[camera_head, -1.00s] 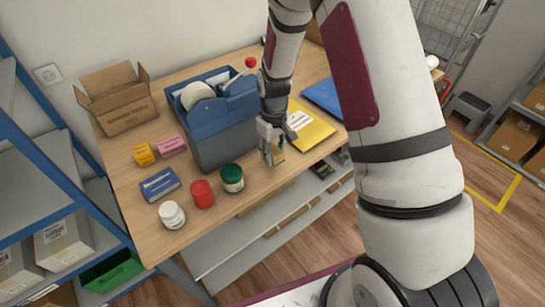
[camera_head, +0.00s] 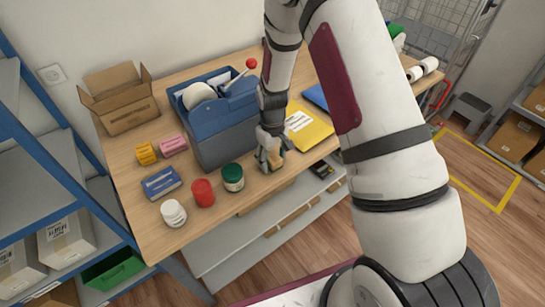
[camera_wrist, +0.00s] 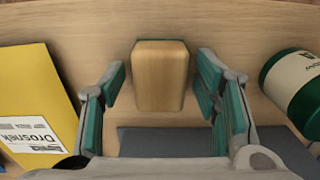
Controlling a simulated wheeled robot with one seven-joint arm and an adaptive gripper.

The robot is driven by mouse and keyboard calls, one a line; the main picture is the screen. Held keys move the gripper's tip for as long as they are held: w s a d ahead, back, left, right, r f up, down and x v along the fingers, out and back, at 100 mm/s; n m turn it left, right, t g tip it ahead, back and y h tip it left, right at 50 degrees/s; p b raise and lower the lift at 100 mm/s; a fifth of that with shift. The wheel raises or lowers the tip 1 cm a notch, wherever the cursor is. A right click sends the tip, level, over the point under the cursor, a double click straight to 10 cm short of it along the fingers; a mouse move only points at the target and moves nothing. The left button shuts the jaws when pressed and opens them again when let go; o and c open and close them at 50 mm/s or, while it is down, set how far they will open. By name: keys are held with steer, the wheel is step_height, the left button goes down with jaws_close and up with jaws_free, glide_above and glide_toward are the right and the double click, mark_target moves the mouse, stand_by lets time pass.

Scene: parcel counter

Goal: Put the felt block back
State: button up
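A small tan block with rounded edges, which I take for the felt block (camera_wrist: 162,75), lies on the wooden counter near its front edge. In the head view it is mostly hidden by my gripper (camera_head: 269,160). In the wrist view my gripper (camera_wrist: 160,85) is open, with one green-padded finger on each side of the block. A gap shows between the block and each finger, so it is not held.
A green-lidded jar (camera_head: 232,178) stands left of my gripper, and a yellow envelope (camera_head: 307,127) lies to the right. A large blue dispenser (camera_head: 222,135) stands close behind. A red jar (camera_head: 203,193) and white jar (camera_head: 173,213) stand further left.

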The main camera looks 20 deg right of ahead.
step_height(320, 180, up, 12)
steer(key=b, duration=0.2)
step_height(320, 180, up, 17)
steer(key=m+t, duration=0.2)
steer(key=t, duration=0.1)
glide_above(272, 156)
steer(key=s, duration=0.8)
steer(key=s+r+t, duration=0.1)
steer(key=s+r, duration=0.3)
steer(key=s, duration=0.4)
steer(key=s+r+m+t, duration=0.1)
steer(key=s+r, duration=0.3)
steer(key=s, duration=0.4)
steer(key=shift+r+m+t, duration=0.2)
steer(key=shift+m+t, duration=0.1)
steer(key=shift+s, duration=0.1)
